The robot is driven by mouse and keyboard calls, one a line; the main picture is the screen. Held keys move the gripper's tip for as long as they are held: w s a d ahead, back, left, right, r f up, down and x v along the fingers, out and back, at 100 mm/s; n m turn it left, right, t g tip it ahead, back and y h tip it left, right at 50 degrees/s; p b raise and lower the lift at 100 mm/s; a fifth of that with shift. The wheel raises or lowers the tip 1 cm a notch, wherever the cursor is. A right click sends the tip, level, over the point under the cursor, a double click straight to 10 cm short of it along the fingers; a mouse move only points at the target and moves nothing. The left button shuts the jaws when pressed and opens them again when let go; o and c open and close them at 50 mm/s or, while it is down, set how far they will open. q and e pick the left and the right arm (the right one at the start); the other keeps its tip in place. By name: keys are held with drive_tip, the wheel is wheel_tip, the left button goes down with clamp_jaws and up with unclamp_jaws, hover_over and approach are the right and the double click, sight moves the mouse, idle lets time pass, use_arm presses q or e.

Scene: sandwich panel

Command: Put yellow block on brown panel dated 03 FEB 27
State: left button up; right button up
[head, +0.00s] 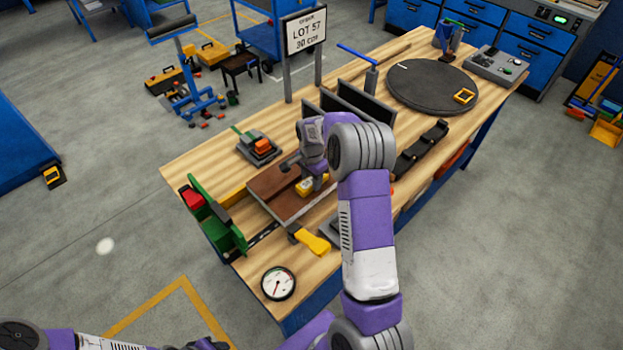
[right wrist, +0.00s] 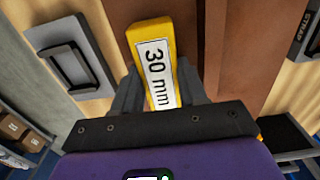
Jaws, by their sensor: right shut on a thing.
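The yellow block (right wrist: 154,62) carries a white label reading "30 mm" and sits between the fingers of my right gripper (right wrist: 157,88). In the head view my right gripper (head: 314,180) is over the brown panel with the yellow block (head: 304,188) under it. The brown panel (head: 284,203) lies on the wooden bench; brown surface (right wrist: 235,55) fills the middle of the right wrist view, with a darker strip along it. I cannot tell whether the block touches it. No date is readable on the panel. Part of my left arm shows at bottom left; its gripper does not show.
A green fixture (head: 213,215), yellow-handled tool (head: 312,241) and dial gauge (head: 278,282) surround the panel's near side. Dark upright plates (head: 363,105) and a round disc (head: 425,85) stand farther back.

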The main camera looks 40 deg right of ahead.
sight(311, 180)
drive_tip(key=o, duration=0.6)
drive_tip(key=shift+f, duration=0.2)
drive_tip(key=o, duration=0.5)
drive_tip(key=shift+r, duration=0.1)
wheel_tip(311, 180, up, 12)
drive_tip(key=shift+r+p, duration=0.15)
drive_tip(key=shift+p, duration=0.35)
